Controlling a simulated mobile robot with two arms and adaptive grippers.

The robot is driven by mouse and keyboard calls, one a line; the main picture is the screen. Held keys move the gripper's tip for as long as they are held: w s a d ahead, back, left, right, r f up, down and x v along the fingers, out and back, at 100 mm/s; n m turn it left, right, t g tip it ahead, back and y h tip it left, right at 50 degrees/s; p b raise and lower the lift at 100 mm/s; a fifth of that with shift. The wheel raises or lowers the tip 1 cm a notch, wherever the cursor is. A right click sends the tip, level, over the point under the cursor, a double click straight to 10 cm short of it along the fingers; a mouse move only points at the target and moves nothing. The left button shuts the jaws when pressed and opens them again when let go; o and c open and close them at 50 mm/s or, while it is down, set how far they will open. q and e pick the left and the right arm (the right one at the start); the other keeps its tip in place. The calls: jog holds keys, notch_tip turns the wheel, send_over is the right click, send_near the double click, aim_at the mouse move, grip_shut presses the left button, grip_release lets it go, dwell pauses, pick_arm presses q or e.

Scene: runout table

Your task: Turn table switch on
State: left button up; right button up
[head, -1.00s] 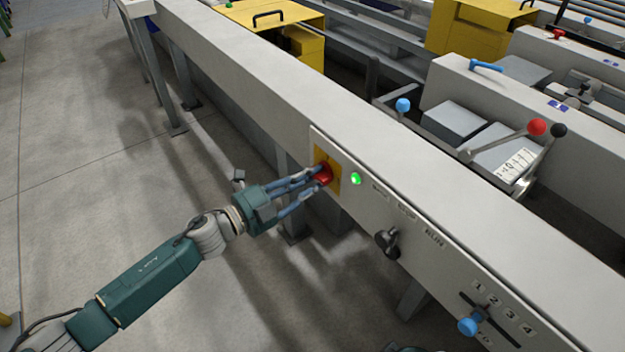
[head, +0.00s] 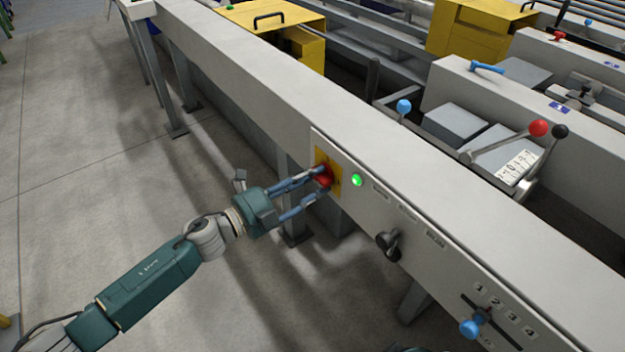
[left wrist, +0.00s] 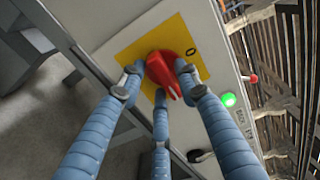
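The red table switch (head: 325,176) is a knob on a yellow plate (head: 334,187) on the side of the long grey table; it also shows in the left wrist view (left wrist: 170,72) with a "0" mark beside it. My left gripper (head: 318,182) is at the switch. In the left wrist view its blue fingers (left wrist: 158,72) close around the red knob, with tips on both sides and a third finger below. They seem to touch it. A green light (head: 357,180) next to the plate is lit.
A black knob (head: 389,241) and a blue-knobbed slider (head: 470,327) with numbers sit farther along the same panel. Levers with red (head: 538,128) and blue (head: 404,106) balls stand behind the table.

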pick_arm(q)
jog(key=shift+a, duration=0.15)
jog(key=v, duration=1.1)
jog(key=shift+s+a, duration=0.25)
jog(key=shift+a, duration=0.05)
jog(key=shift+w, duration=0.1)
